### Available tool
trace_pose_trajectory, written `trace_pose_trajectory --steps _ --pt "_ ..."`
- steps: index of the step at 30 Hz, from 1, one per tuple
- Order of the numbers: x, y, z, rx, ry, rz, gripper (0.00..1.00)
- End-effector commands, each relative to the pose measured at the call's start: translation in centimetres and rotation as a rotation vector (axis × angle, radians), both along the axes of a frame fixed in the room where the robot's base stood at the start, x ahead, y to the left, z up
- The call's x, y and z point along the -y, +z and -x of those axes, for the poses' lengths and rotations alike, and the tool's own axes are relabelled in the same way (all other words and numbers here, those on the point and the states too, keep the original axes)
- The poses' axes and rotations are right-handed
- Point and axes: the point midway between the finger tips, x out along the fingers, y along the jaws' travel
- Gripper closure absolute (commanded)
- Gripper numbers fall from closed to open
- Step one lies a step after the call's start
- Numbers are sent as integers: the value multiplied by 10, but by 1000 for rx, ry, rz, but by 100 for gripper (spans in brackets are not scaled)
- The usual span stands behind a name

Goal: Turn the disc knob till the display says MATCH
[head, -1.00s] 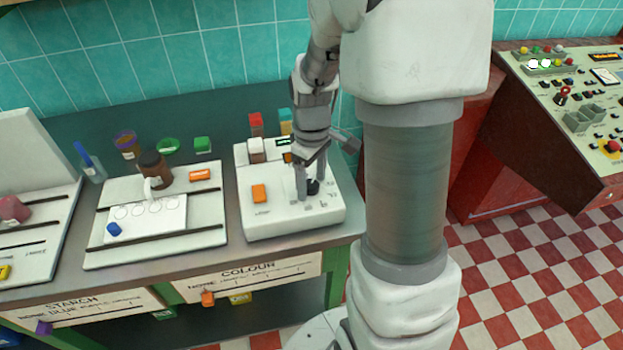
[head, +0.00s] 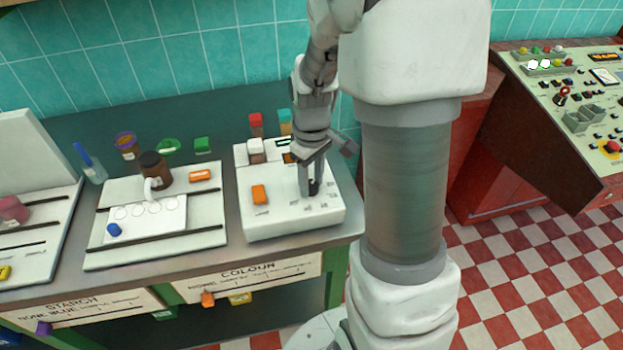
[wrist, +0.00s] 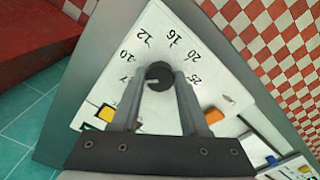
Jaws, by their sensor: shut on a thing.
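The black disc knob (wrist: 159,75) sits on a white instrument box (head: 262,222), inside a ring of printed numbers from 7 to 25. A short pale mark on the knob points left in the wrist view, towards the 7 and 10 side. My gripper (head: 311,188) points down over the box with its two fingers shut on the knob, one on each side; the fingers also show in the wrist view (wrist: 161,80). The display (head: 283,142) at the back of the box is small and dark with a greenish line. Its text is too small to read.
An orange button (head: 260,194) is left of the knob on the box. Red-topped (head: 256,125) and teal-topped (head: 285,122) containers stand behind. A white tray (head: 108,257) with a brown jar (head: 155,168) lies to the left.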

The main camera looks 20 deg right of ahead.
Motion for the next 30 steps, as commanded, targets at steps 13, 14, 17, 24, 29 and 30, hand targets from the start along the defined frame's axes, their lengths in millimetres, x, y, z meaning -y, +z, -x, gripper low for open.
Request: trace_pose_trajectory --steps 13,14,17,24,29,30 --pt "-1 1 0 1 -344 0 100" --pt "-1 1 0 1 -365 0 100" --pt "-1 1 -1 2 -431 0 100" --pt "-1 1 -1 3 -542 0 100" --pt "-1 1 -1 3 -578 0 100" --pt "-1 1 -1 3 -583 0 100"
